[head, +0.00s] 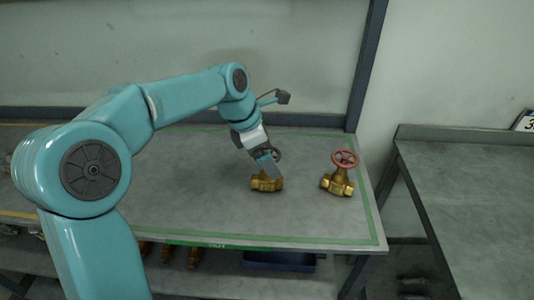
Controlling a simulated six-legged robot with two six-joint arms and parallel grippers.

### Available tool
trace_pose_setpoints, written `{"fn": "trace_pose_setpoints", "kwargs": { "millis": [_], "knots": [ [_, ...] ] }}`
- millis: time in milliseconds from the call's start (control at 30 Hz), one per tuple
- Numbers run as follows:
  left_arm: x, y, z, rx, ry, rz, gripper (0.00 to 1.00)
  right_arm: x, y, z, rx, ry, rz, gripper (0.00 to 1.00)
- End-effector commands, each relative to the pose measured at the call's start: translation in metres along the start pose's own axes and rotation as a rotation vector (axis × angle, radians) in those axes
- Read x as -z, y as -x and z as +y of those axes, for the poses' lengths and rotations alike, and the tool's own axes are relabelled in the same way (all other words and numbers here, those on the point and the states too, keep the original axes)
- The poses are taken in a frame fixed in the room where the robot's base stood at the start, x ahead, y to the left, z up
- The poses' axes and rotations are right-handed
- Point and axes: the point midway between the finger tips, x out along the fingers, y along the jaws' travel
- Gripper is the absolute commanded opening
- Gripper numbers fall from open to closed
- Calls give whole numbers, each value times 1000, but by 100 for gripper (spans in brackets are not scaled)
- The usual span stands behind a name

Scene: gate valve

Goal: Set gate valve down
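A brass gate valve (267,184) is on or just above the grey bench top, directly under my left gripper (268,172). The gripper points down and covers the valve's upper part. A dark round edge, possibly its handwheel, shows beside the fingers. I cannot tell whether the fingers are closed on it or whether the valve touches the bench. A second brass gate valve (339,184) with a red handwheel stands upright to the right, apart from the gripper. My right gripper is not in view.
The grey bench (200,190) has a green border line and clear room left of the valves. A dark post (367,65) rises behind its right end. Another grey table (480,190) stands at right. A blue bin (280,261) and brass parts sit on the shelf below.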

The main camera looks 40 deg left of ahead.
Motion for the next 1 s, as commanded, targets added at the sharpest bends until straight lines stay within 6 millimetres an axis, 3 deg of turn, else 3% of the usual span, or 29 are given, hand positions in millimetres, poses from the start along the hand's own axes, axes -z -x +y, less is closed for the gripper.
{"fn": "trace_pose_setpoints", "kwargs": {
  "millis": [167, 400, 600, 1000],
  "knots": [
    [-2, 20, 1, -3, 0, -2, 95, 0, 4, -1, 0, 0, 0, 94],
    [-2, 77, 1, -4, 0, -3, 95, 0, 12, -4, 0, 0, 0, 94],
    [-2, 111, 0, -2, 1, -1, 95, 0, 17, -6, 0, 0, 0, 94],
    [-1, 122, 0, 0, 0, 0, 95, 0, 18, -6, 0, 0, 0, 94]
  ]
}}
